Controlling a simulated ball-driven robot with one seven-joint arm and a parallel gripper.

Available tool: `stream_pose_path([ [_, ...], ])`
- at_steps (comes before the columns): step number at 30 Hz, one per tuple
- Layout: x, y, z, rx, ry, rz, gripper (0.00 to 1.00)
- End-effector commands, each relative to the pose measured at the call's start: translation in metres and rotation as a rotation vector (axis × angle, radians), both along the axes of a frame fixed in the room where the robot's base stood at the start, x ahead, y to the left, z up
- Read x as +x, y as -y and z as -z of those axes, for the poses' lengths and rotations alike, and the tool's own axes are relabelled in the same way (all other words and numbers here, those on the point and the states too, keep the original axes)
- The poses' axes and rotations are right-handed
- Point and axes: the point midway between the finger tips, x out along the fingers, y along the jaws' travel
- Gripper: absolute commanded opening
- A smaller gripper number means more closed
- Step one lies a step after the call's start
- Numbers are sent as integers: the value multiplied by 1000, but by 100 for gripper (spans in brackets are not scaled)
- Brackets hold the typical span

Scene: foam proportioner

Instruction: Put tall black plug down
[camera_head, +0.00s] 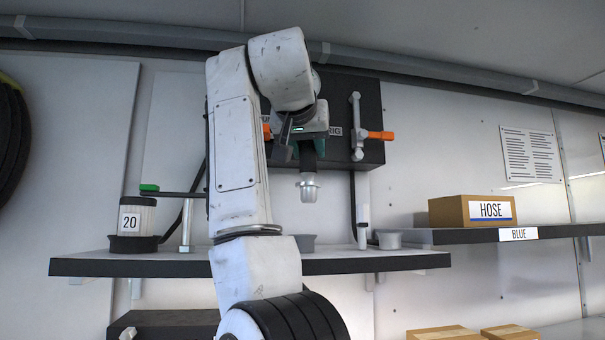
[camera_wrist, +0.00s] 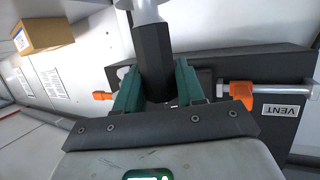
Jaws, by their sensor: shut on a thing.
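The tall black plug (camera_wrist: 153,50) is a dark faceted body with a pale metal end. My gripper (camera_wrist: 158,86) is shut on it, with a teal finger on each side in the wrist view. In the head view my gripper (camera_head: 308,147) is raised in front of the black wall box, and the plug (camera_head: 308,164) hangs below it with its pale end (camera_head: 308,189) down. The plug is upright and clear of the dark shelf (camera_head: 400,262). The part between the fingers is mostly hidden.
A wall box (camera_head: 345,95) with orange-handled valves (camera_head: 380,135) is close behind. On the shelf are a "20" canister (camera_head: 134,220), a grey post (camera_head: 187,225) and grey cups (camera_head: 388,241) (camera_head: 304,243). A HOSE box (camera_head: 470,211) sits on the right shelf. My arm hides part of the shelf.

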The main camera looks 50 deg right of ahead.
Motion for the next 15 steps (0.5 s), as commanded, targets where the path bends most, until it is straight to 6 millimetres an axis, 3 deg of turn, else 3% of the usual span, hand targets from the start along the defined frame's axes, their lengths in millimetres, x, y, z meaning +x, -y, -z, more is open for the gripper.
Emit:
stream_pose_path([
  [11, 25, 9, 31, -1, -1, 1, 0],
  [15, 24, 9, 48, 0, 2, 0, 0],
])
